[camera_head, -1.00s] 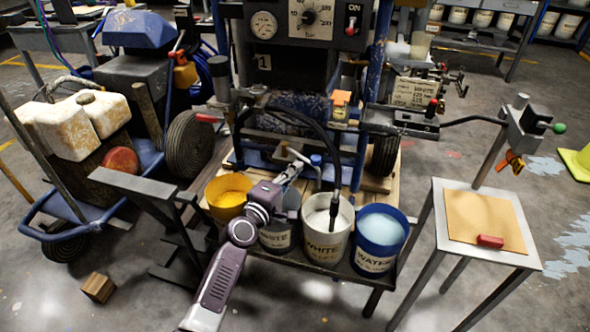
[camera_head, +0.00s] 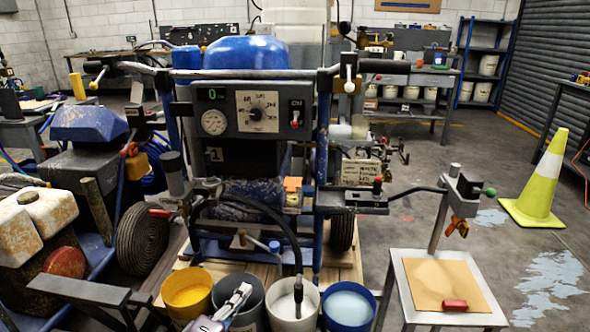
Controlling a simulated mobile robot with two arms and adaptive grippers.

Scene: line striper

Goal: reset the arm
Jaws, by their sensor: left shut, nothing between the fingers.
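My left gripper (camera_head: 242,290) shows at the bottom of the head view, over the grey bucket (camera_head: 262,284). Its fingers are together with nothing between them. Most of my left arm is below the picture's edge. My right gripper is not in view. Behind the buckets stands the line striper (camera_head: 258,115), with a panel of dials, a blue cap and handlebars. Its black hose (camera_head: 297,262) runs down into the white bucket (camera_head: 282,310).
A yellow-paint bucket (camera_head: 187,292) stands left of the grey one, a blue bucket (camera_head: 349,308) at the right. A small stand (camera_head: 402,270) bears a brown board (camera_head: 446,280) and red block (camera_head: 455,305). A traffic cone (camera_head: 543,185) stands on open floor at right.

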